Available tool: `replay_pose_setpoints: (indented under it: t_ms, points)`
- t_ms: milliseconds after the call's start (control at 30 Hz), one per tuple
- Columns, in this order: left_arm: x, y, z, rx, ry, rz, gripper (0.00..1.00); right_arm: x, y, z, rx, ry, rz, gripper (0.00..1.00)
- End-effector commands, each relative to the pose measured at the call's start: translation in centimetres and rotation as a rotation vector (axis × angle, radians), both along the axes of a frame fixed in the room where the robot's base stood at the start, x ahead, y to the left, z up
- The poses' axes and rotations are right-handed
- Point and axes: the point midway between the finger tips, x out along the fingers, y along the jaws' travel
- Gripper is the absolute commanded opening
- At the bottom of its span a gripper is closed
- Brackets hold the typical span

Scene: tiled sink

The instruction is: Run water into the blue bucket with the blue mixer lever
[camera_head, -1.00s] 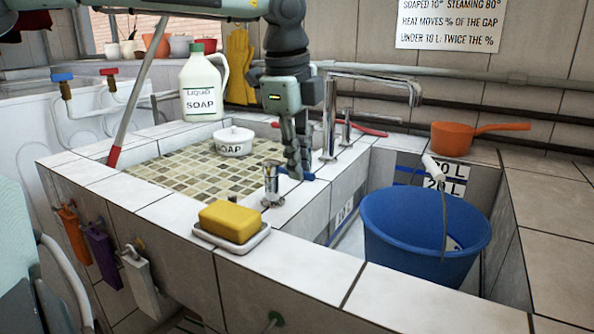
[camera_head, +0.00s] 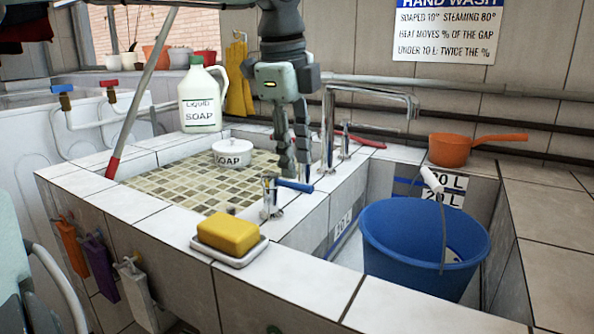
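The blue mixer lever (camera_head: 295,186) sits on a short chrome body (camera_head: 270,202) on the tiled ledge and points right. My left gripper (camera_head: 293,168) hangs just above and behind the lever. Its two fingers are apart with nothing between them, and it seems clear of the lever. The blue bucket (camera_head: 405,250) stands upright in the right basin, its handle with a white grip raised. The chrome spout (camera_head: 370,87) reaches over the basin, its end above the bucket's back side. I see no water stream. The bucket's bottom is hidden. My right gripper is out of view.
A red lever (camera_head: 362,141) lies behind the spout's base. Yellow soap (camera_head: 228,234) sits in a dish on the front ledge. An orange pan (camera_head: 450,149) stands at the back right. A soap bottle (camera_head: 200,97) and white soap pot (camera_head: 232,153) are left of the gripper.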

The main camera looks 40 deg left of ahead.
Motion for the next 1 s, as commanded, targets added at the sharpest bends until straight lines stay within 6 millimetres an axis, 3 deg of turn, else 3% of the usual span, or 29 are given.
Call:
replay_pose_setpoints:
  t_ms: [200, 400, 1000]
  points:
    - [-0.9, -0.2, 4.8, 0.003, -0.004, 0.001, 0.33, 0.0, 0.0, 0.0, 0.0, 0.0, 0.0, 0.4]
    - [-1.4, -0.3, 7.5, 0.002, -0.001, 0.001, 0.33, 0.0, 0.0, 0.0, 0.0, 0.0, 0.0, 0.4]
    - [-1.6, -0.3, 8.2, 0.0, 0.001, 0.0, 0.33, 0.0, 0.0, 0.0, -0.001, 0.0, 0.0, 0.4]
